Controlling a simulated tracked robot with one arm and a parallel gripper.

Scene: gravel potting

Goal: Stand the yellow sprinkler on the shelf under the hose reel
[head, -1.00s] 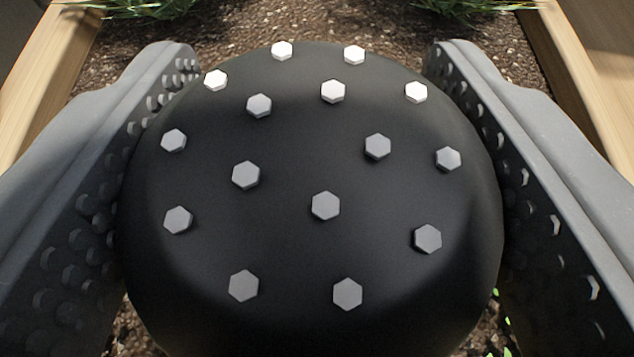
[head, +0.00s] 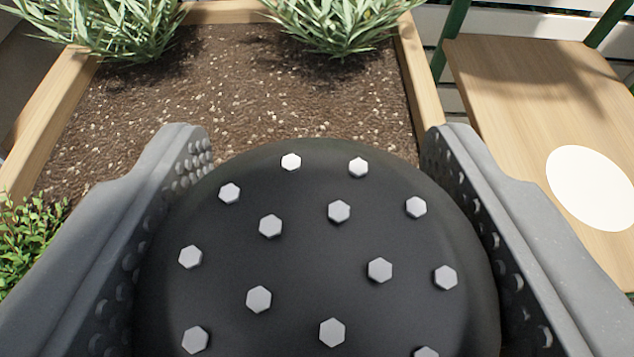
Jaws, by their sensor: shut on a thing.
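My gripper (head: 318,150) is shut on a large black dome (head: 310,245) studded with grey hexagonal nubs; a jaw presses on each side. No yellow shows on it, so I cannot tell from this whether it is part of the sprinkler. Its underside is hidden. A wooden shelf (head: 500,85) between green posts is at the right, beyond the right jaw, with a flat white disc (head: 592,188) on it. The dome is left of the shelf, in front of the soil. I see no hose reel.
A wood-edged bed (head: 408,70) of brown soil (head: 240,100) lies ahead. Two spiky grey-green plants (head: 95,22) (head: 335,20) grow at its back. A leafy green shrub (head: 28,240) is at the left edge. White slats stand behind the shelf.

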